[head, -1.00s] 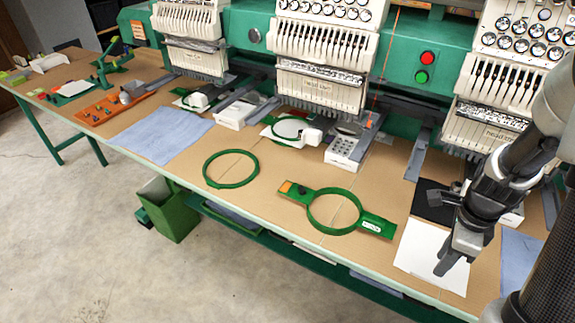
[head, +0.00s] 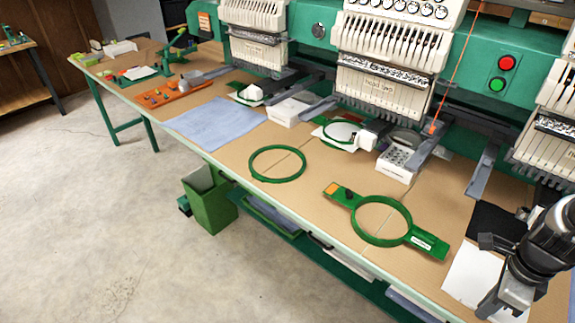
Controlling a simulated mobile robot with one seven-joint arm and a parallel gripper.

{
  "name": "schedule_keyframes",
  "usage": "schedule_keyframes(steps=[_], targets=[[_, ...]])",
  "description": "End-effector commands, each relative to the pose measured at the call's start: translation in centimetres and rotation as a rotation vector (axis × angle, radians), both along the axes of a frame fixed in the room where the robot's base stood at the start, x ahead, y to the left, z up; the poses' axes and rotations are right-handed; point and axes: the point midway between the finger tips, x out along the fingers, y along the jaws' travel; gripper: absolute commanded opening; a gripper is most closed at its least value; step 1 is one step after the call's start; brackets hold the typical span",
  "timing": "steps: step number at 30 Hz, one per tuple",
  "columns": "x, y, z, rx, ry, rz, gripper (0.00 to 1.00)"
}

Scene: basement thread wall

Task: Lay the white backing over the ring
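The white backing (head: 468,275) is a flat white sheet on the table at the lower right. A green ring in a holder with tabs at both ends (head: 358,229) lies to its left, with bare table inside it. A plain green ring (head: 252,170) lies farther left, also empty. My gripper (head: 502,309) points down over the near right part of the white backing and hides part of it. Its fingers look apart. I see nothing between them, and I cannot tell whether they touch the sheet.
A black sheet (head: 486,222) lies just behind the white backing. White boxes (head: 396,168) and a hooped white piece (head: 341,132) stand under the machine heads. A blue cloth (head: 212,127) lies at left. The brown table (head: 318,172) is clear between the rings.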

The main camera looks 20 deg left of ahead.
Motion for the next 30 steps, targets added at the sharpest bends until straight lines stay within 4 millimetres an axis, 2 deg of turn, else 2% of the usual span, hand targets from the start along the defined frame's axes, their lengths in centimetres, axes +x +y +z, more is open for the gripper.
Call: schedule_keyframes(steps=[11,30], targets=[[0.0,0.0,0.3,0.0,-0.001,0.0,0.0],[0.0,0.0,5.1,0.0,-0.001,0.001,0.0]])
